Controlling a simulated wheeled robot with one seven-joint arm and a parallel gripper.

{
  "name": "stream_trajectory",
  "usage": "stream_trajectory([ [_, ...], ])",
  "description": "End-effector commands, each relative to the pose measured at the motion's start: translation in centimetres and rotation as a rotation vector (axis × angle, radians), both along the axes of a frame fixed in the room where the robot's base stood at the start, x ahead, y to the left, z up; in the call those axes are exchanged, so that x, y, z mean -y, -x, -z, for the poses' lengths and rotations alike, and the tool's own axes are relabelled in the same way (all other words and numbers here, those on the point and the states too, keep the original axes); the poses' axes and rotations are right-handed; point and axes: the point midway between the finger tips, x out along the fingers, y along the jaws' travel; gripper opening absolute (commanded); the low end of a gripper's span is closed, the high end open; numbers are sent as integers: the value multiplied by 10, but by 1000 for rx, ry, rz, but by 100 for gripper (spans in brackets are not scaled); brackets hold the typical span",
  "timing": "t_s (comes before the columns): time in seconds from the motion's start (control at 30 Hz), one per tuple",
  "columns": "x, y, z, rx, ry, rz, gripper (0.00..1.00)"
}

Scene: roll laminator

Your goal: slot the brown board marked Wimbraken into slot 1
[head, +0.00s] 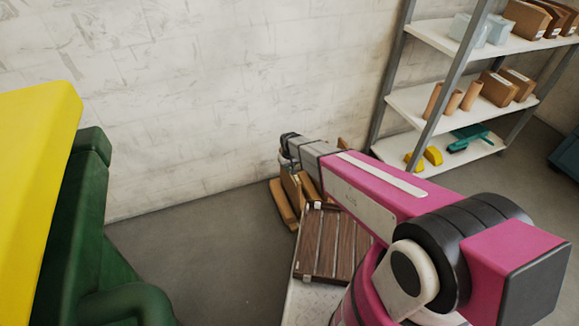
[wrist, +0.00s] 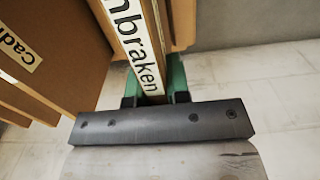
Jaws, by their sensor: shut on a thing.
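In the wrist view the brown board (wrist: 138,42) has a white edge label reading "mbraken", its start cut off. My gripper (wrist: 154,90) has its green fingertips on both sides of this board's edge and is shut on it. Another brown board (wrist: 62,42) stands to the left, with a label beginning "Cad". In the head view my arm hides most of the gripper, whose end is near several brown boards (head: 284,205) low by the wall. I cannot make out slot 1 or its marking in either view.
A dark brown slatted wooden panel (head: 330,246) lies on a pale surface beside my arm. A shelf unit (head: 455,98) with boxes, rolls and a green brush stands at the right. A green and yellow machine (head: 75,200) stands at the left. Grey floor (head: 225,245) is free between.

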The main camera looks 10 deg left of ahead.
Motion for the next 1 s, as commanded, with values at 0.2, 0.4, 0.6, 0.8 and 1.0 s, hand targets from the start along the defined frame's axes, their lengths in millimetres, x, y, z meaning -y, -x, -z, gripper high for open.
stream_trajectory([
  [0.2,0,-1,14,1,-1,0,0],
  [0.4,0,0,23,0,0,0,0],
  [0.6,0,0,26,0,0,0,0],
  [0.8,0,0,26,0,0,0,0],
  [1.0,0,0,26,0,0,0,46],
])
